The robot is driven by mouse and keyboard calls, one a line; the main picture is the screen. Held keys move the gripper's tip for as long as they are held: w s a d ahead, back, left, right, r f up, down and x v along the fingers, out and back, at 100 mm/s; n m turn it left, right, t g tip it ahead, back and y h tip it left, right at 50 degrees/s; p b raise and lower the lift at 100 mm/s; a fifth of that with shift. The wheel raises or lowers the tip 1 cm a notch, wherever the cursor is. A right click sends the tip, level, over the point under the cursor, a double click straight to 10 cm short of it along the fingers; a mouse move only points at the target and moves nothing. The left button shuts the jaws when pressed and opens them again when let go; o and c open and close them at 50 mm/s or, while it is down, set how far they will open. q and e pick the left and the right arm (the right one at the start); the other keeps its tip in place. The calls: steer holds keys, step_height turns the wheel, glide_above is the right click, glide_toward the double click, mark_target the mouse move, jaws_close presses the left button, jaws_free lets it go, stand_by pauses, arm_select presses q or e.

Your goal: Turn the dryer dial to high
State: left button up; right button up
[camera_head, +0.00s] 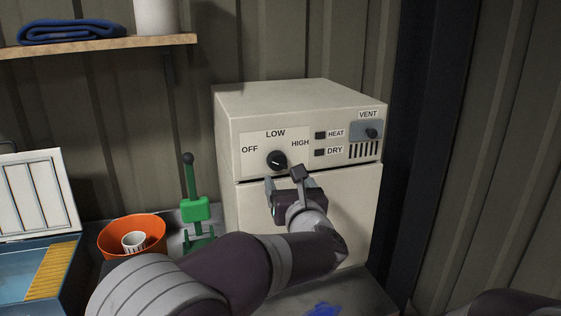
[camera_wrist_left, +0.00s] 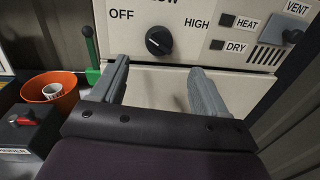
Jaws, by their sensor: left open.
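The dryer (camera_head: 300,100) is a cream box with a control panel on its front. Its black dial (camera_head: 277,160) sits among the labels OFF, LOW and HIGH. The dial (camera_wrist_left: 159,42) also shows in the left wrist view, its ridge slanting from upper left to lower right; which label it points at I cannot tell for sure. My left gripper (camera_head: 284,176) is open just below the dial. In the left wrist view its fingers (camera_wrist_left: 157,70) stand apart and empty, with the dial beyond and between them. My right gripper is out of view.
HEAT and DRY indicators (camera_head: 320,135) and a vent slider (camera_head: 371,133) are right of the dial. A shelf (camera_head: 110,46) hangs above.

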mark_target(279, 165)
arm_select(q)
steer(key=p+x, duration=0.3)
steer(key=x, duration=0.5)
steer(key=shift+a+r, duration=0.1)
steer(key=shift+a, duration=0.05)
steer(key=shift+w+p, duration=0.3)
steer(key=shift+w, duration=0.15)
steer(key=shift+s, duration=0.1)
steer(key=shift+c, duration=0.3)
steer(key=c, duration=1)
